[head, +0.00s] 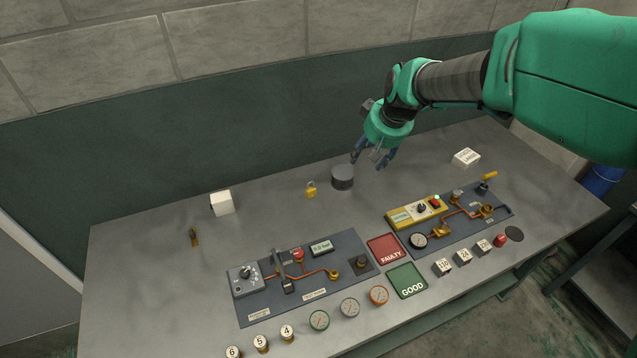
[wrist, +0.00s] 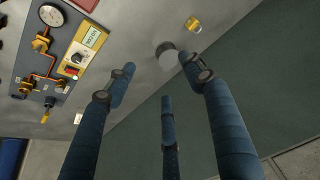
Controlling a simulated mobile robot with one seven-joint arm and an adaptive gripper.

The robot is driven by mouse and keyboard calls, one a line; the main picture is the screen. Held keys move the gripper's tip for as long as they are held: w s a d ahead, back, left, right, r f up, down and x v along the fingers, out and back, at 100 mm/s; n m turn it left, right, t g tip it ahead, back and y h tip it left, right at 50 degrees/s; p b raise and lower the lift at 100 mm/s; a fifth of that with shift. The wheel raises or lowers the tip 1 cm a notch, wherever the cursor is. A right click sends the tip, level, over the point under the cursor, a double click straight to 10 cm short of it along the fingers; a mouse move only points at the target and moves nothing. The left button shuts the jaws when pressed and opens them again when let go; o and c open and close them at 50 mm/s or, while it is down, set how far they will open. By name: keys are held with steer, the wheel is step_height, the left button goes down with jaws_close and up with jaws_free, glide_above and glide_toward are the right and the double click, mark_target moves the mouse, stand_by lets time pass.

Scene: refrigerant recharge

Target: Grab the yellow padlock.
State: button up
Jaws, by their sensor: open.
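The yellow padlock (head: 311,190) sits on the grey table, left of a dark round cylinder (head: 342,177). In the wrist view the padlock (wrist: 193,24) shows near the top, beyond the fingertips, and the cylinder (wrist: 166,54) lies closer to the fingers. My gripper (head: 372,158) is open and empty. It is above the back of the table, to the right of the padlock and cylinder. Its blue fingers (wrist: 160,85) are spread apart in the wrist view and touch nothing that I can see.
Two panels with valves (head: 300,278) (head: 450,222), red FAULTY (head: 387,249) and green GOOD (head: 406,281) pads, gauges and numbered pieces fill the front. A white box (head: 466,157) is at right. The back wall is close.

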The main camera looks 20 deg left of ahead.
steer(key=w+a+f+n, duration=0.2)
steer(key=w+a+f, duration=0.1)
steer(key=a+f, duration=1.1)
steer(key=shift+a+f+g+y+b, duration=0.3)
steer(key=shift+a+g+b, duration=0.1)
steer(key=shift+a, duration=0.5)
steer(key=b, duration=0.1)
glide_above(311, 189)
steer(key=s+d, duration=0.2)
step_height(311, 189, down, 8)
steer(key=shift+w, duration=0.25)
steer(key=shift+b+x, duration=0.85)
steer(key=shift+x, duration=1.7)
steer(key=shift+c, duration=0.5)
jaws_close()
